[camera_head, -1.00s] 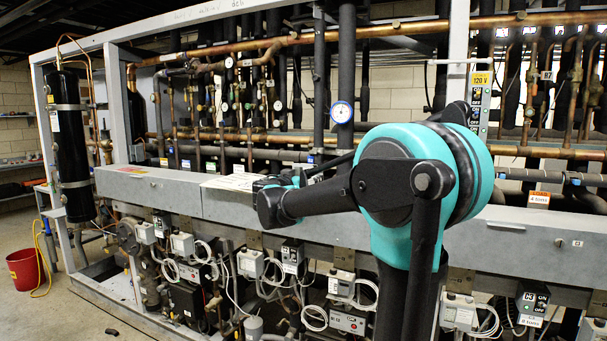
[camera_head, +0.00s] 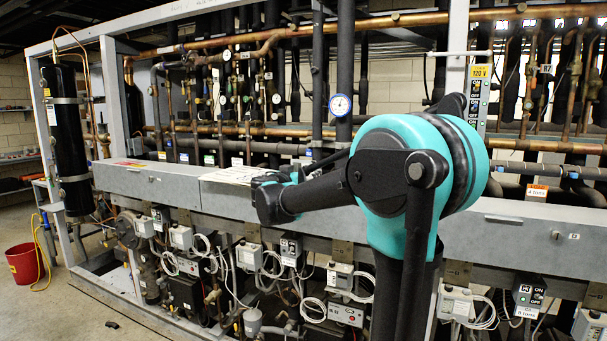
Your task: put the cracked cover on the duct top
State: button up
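A long grey metal duct (camera_head: 150,180) runs across the rack at mid height, with my arm in front of part of it. A pale, flat piece (camera_head: 232,174) lies on the duct's top just left of my arm's bent end. It has faint markings, and I cannot tell whether it is the cracked cover or a label or sheet. No other piece shows clearly as a cracked cover. My arm reaches left over the duct from its large teal joint. My gripper's fingers do not show, so whether it holds anything is hidden.
Copper and black pipes with a round gauge (camera_head: 340,105) stand behind the duct. Grey control boxes with looped cables (camera_head: 340,275) hang below it. A black cylinder (camera_head: 67,140) stands at the left end. A red bucket (camera_head: 25,263) sits on open floor at far left.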

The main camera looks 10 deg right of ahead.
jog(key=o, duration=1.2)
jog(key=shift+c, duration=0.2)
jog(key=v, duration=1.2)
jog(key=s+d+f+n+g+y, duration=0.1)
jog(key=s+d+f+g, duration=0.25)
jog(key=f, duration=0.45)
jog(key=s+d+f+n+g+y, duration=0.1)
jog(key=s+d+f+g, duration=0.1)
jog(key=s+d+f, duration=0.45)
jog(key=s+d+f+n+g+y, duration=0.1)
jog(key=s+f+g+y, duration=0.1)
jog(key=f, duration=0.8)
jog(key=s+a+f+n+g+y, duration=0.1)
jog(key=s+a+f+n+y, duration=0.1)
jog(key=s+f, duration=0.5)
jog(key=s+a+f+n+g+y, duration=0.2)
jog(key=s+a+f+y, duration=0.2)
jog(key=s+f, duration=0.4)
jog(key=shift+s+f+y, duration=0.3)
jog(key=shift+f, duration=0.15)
